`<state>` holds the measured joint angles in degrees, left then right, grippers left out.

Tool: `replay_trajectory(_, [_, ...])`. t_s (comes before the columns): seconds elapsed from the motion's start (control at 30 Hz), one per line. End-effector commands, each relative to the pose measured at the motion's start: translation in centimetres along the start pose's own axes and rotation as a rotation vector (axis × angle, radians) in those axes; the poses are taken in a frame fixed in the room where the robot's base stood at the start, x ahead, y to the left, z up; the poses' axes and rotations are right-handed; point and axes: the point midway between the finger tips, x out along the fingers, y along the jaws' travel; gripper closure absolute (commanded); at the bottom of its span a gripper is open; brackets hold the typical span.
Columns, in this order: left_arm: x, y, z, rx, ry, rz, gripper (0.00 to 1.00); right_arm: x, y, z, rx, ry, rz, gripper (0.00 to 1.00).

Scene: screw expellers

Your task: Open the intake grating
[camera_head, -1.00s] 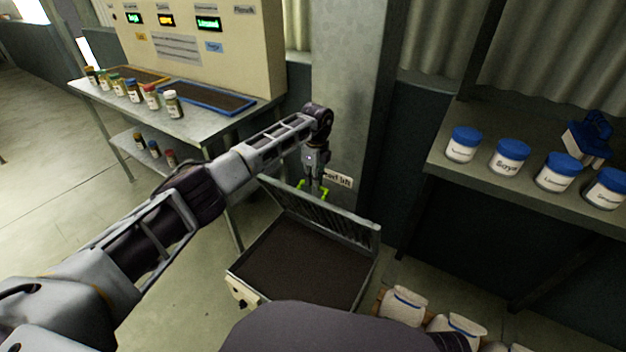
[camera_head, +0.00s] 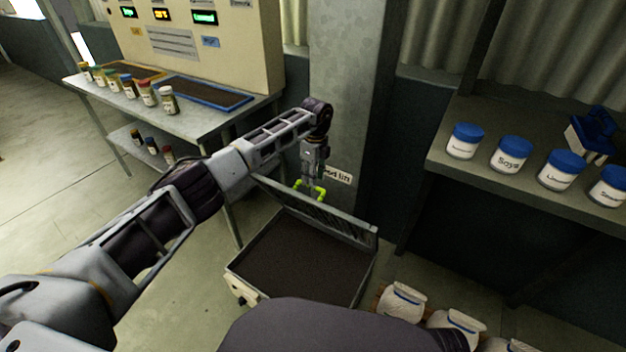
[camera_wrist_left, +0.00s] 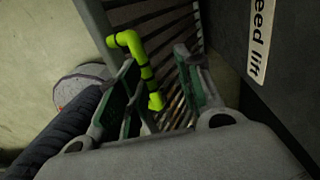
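The intake grating (camera_head: 335,220) stands raised along the back edge of the square intake box (camera_head: 237,266), whose dark inside is uncovered. A yellow-green handle (camera_head: 318,188) sits on the grating's far side; it also shows in the left wrist view (camera_wrist_left: 133,45). My left gripper (camera_head: 312,178) is just above the handle, behind the grating's top edge. In the left wrist view my left gripper's fingers (camera_wrist_left: 160,95) are apart, with part of the handle in the gap between them; I cannot tell whether they touch it. The grating's slats show beyond. My right gripper is out of view.
A pillar with a "feed lift" sign (camera_head: 337,175) stands right behind the grating. A shelf with blue-lidded jars (camera_head: 511,153) is at the right, white sacks (camera_head: 402,300) on the floor below. A bench (camera_head: 215,125) with bottles and trays is at the left.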

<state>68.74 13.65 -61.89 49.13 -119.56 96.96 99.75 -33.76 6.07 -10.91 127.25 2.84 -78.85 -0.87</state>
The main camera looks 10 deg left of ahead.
Motion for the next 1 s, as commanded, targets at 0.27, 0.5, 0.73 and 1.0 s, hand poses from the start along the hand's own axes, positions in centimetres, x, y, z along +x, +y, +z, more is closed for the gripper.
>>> replay_trajectory(0.27, [-4.1, 0.0, -0.1, 0.002, -0.002, -0.002, 0.65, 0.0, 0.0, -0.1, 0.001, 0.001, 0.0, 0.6])
replay_trajectory(0.5, [-7.6, -0.1, -0.1, 0.001, -0.002, -0.002, 0.65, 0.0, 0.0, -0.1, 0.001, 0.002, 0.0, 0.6])
replay_trajectory(0.73, [-9.5, 0.0, -0.2, 0.001, -0.002, -0.001, 0.65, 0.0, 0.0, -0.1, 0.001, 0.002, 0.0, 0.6])
replay_trajectory(1.0, [-9.9, 0.0, -0.2, 0.001, -0.002, 0.0, 0.65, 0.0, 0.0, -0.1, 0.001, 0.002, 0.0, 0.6])
